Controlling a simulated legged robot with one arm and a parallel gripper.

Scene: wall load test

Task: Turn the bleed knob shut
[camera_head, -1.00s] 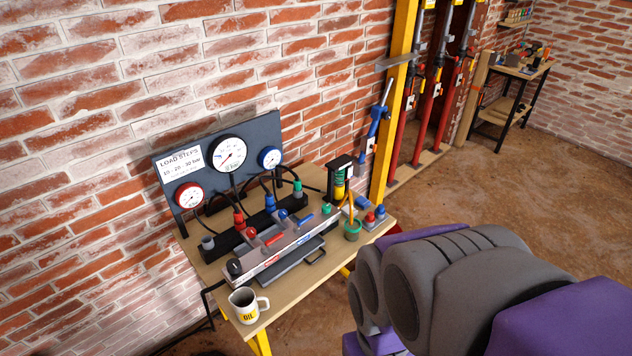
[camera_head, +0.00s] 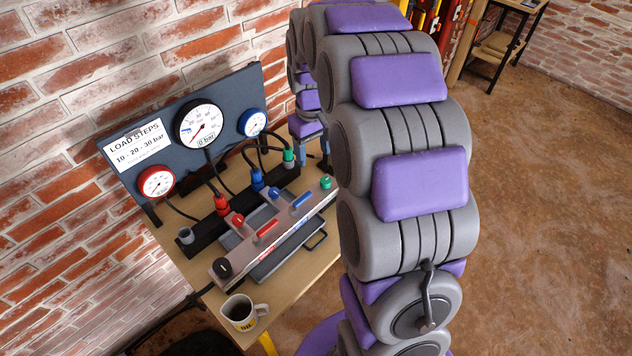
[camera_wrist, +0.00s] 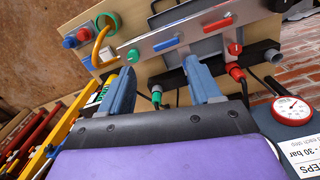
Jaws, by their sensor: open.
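In the head view a grey manifold (camera_head: 282,225) lies on the bench with a red lever, a blue lever, a green knob (camera_head: 326,182) at its right end and a black knob (camera_head: 223,267) at its left end. No readable label shows which is the bleed knob. The wrist view also shows the green knob (camera_wrist: 133,55) and manifold (camera_wrist: 192,32). My gripper (camera_wrist: 158,68) is open and empty, its two blue fingers apart, above the bench's back part. The green knob appears just beyond the left fingertip, with no clear contact. In the head view my arm partly hides the gripper.
A gauge board (camera_head: 185,130) stands behind, with hoses running to red, blue and green couplings. A white mug (camera_head: 243,312) stands at the bench's near left corner.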

